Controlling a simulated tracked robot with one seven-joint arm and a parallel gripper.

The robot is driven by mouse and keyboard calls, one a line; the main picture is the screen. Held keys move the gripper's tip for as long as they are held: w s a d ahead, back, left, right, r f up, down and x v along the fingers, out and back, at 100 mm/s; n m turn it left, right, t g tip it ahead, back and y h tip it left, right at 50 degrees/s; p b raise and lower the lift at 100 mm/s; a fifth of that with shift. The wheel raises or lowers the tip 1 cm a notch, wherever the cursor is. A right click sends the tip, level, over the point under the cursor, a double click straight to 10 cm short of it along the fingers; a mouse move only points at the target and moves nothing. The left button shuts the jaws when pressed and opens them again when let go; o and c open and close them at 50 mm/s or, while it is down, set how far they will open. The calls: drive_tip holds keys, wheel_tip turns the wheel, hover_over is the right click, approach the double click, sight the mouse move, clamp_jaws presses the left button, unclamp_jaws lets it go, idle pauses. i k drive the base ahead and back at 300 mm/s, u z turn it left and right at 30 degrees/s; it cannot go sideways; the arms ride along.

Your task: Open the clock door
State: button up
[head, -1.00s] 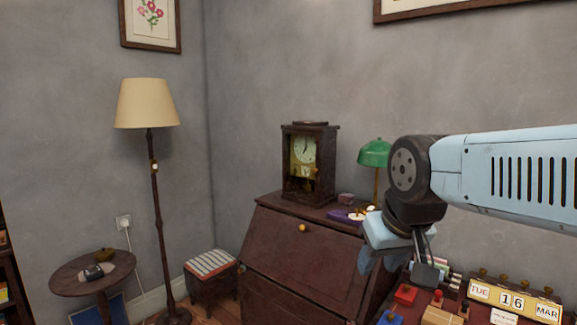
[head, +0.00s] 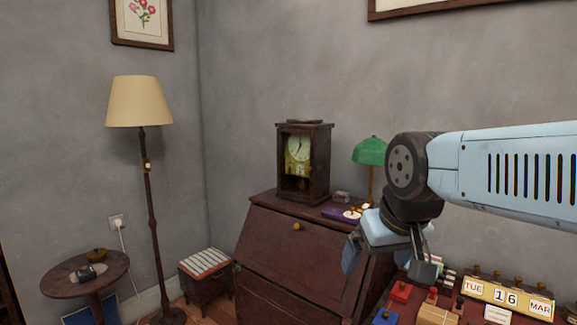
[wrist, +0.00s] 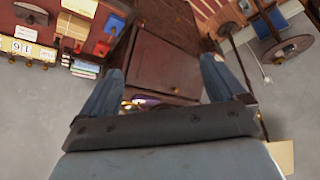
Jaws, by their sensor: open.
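The clock (head: 318,164) is a dark wooden case standing upright on top of the slant-front desk in the head view. Its pale dial and brassy lower parts show at the front; I cannot tell whether its door is shut. My gripper (head: 387,264) is right of the clock and lower, near the desk's right side, apart from the clock. Its fingers are spread with nothing between them. In the wrist view my gripper (wrist: 165,72) is open over the desk, and the clock is not seen there.
The dark desk (head: 285,245) has a small yellow knob. A green lamp (head: 370,151) stands between the clock and my arm. A calendar block (head: 508,296) and boxes lie at lower right. A floor lamp (head: 140,101), round table (head: 60,278) and striped stool (head: 204,262) are left.

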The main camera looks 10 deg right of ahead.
sight(311, 168)
drive_tip(key=z, duration=1.45)
drive_tip(key=i, duration=0.1)
drive_tip(key=u, duration=3.4)
drive_tip(key=k, duration=0.9)
drive_tip(key=z, duration=1.1)
drive_tip(key=i, duration=1)
drive_tip(key=z, duration=0.15)
